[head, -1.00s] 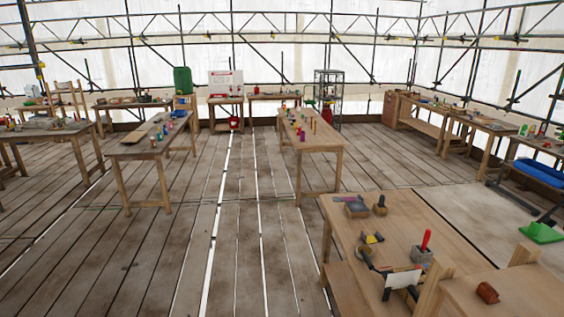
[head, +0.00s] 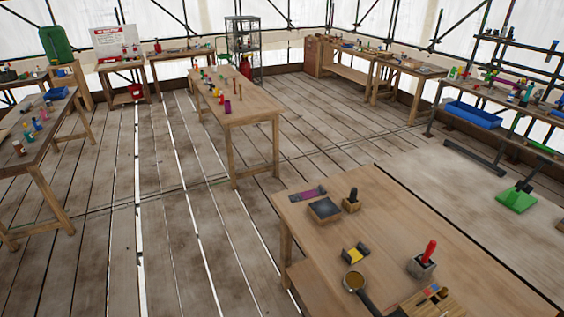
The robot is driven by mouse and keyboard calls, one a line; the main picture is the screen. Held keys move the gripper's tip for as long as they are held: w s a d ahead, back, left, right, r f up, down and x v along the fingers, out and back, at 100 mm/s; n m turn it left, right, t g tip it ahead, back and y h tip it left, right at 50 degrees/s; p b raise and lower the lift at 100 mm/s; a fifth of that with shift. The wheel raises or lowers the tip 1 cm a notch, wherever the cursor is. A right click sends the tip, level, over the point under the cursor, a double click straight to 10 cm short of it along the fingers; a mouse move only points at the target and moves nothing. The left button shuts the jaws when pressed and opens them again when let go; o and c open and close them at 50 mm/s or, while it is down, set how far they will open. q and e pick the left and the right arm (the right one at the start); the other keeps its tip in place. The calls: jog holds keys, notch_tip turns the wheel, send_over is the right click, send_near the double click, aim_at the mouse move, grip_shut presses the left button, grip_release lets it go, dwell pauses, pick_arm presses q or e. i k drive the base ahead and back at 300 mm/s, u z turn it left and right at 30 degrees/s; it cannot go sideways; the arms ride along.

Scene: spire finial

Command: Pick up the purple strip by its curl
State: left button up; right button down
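A purple strip (head: 307,194) lies on the near wooden table (head: 362,222), close to its far left corner. It is small in the picture, and I cannot make out which end curls. It lies just behind a dark grey square block or tray (head: 324,209). Neither of my grippers is in view.
On the same table are a dark-knobbed wooden block (head: 352,200), a yellow and black piece (head: 355,253), a round pan-like tool (head: 355,282) and a grey pot with a red handle (head: 424,262). Open plank floor (head: 185,245) lies left of the table.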

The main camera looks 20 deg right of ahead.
aim_at(321, 192)
jog(key=i, duration=2.15)
jog(key=z, duration=2.35)
jog(key=i, duration=0.35)
jog(key=z, duration=0.35)
